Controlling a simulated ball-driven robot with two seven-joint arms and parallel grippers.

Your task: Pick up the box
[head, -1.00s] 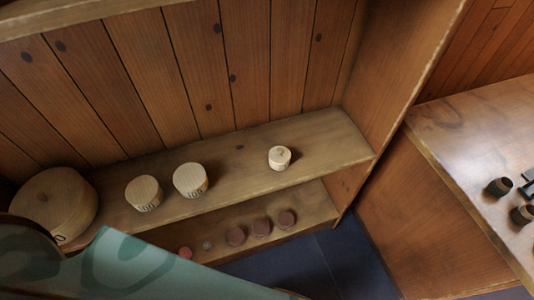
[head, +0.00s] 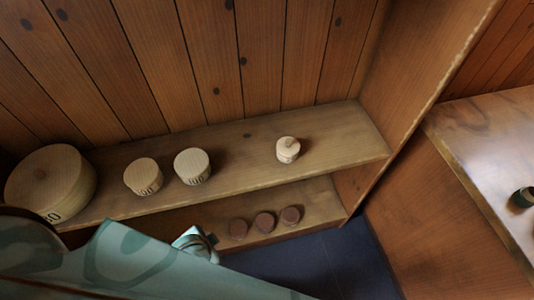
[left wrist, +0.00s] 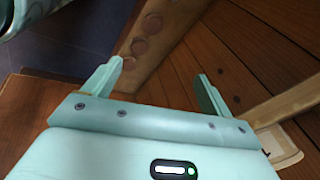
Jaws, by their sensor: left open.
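Several pale wooden round boxes stand on the upper shelf in the head view. A large, wide one with a lid knob (head: 50,184) is at the far left. Two mid-sized ones with dark marks, a left one (head: 142,176) and a right one (head: 192,166), stand close together. A small one with a knob (head: 288,150) stands alone to the right. I cannot tell which is the task's box. My left gripper (left wrist: 160,84) is open and empty in the left wrist view. In the head view a teal part of it shows below the shelf, partly behind my arm. My right gripper is not seen.
The upper shelf (head: 240,150) has free room between the right mid-sized box and the small one. Three brown discs (head: 264,221) lie on the lower shelf. An upright side panel closes the right end. A counter (head: 490,150) with a dark cup (head: 523,197) stands further right.

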